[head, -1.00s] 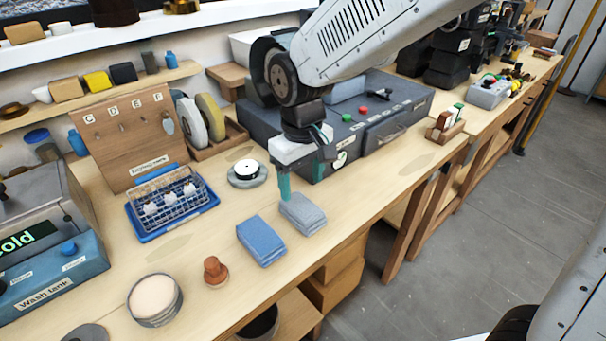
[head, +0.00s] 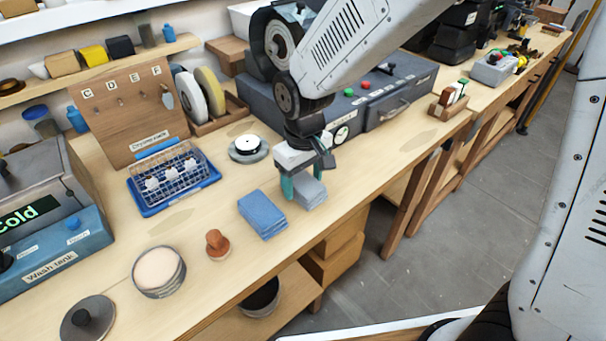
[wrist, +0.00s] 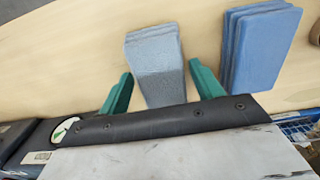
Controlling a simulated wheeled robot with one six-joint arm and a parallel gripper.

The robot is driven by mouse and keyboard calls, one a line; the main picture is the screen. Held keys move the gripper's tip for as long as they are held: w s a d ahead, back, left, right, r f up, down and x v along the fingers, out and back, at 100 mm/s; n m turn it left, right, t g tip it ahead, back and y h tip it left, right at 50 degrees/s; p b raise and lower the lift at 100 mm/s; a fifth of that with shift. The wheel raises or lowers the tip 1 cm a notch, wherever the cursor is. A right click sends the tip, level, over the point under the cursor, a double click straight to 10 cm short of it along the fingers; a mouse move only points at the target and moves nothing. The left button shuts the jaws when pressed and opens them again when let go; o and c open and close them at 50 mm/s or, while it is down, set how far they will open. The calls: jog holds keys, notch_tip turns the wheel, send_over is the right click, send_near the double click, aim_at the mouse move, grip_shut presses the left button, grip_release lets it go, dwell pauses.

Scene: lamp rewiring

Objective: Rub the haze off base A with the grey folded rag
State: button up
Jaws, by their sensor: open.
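The grey folded rag (head: 312,194) lies flat on the bench, to the right of a blue folded rag (head: 262,214). My gripper (head: 304,182) is over the grey rag with its teal fingers pointing down and apart. In the wrist view the open fingers (wrist: 161,70) stand on either side of the grey rag (wrist: 155,55), which is not gripped. The blue rag (wrist: 258,45) lies just outside the right finger in that view. I cannot tell which thing is base A; no letter A is readable.
A grey disc with a white top (head: 248,149) sits behind the rags. A blue tray with a wire basket (head: 172,186), a brown knob-like piece (head: 217,243) and a round pale-topped tin (head: 159,271) stand to the left. A grey machine (head: 385,100) is behind my arm.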

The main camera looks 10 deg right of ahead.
jog(key=c, duration=0.6)
jog(key=shift+r, duration=2.5)
jog(key=shift+c, duration=0.2)
